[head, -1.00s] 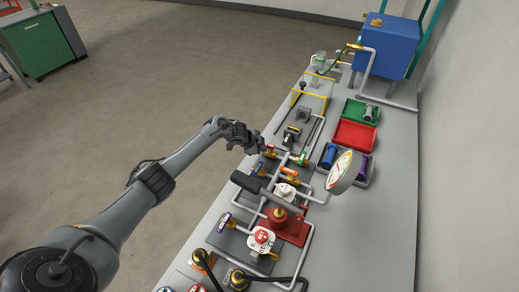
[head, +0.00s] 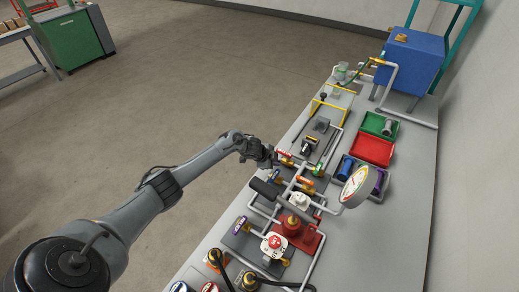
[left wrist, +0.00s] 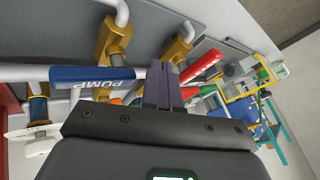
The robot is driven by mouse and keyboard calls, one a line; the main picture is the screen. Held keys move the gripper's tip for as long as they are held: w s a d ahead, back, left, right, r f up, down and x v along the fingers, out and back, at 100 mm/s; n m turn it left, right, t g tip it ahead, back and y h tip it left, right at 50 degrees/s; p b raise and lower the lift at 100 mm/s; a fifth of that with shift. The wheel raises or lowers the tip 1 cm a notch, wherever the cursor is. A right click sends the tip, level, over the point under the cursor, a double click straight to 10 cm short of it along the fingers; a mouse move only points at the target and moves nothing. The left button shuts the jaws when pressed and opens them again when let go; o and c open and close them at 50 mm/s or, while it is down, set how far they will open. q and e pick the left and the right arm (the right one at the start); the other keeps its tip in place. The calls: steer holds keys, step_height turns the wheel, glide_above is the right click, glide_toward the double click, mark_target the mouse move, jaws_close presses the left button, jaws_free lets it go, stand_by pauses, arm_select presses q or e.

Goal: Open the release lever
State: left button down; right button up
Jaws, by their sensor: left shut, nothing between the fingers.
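My left gripper (head: 266,158) hangs over the left edge of the pump skid, close to the valve handles. In the left wrist view, its fingers (left wrist: 163,88) are shut and empty. A blue handle marked PUMP (left wrist: 95,75) lies just left of the fingertips, and a red handle (left wrist: 203,66) lies just right of them. In the head view, the red handle (head: 284,154) is right beside the gripper. I cannot tell whether the fingers touch either handle. No handle in view is readably marked as the release lever. My right gripper is out of view.
A dark-gripped lever (head: 264,187) and a red pump base (head: 297,232) stand nearer. A round gauge (head: 355,187) rises at the right. Green (head: 378,124) and red (head: 371,150) trays and a blue tank (head: 410,58) are farther back.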

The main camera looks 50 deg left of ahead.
arm_select(q)
steer(key=a+v, duration=0.1)
steer(key=v, duration=0.8)
steer(key=shift+w+a+r+p, duration=0.15)
steer(key=shift+w+a+p, duration=0.1)
steer(key=shift+a+p, duration=0.15)
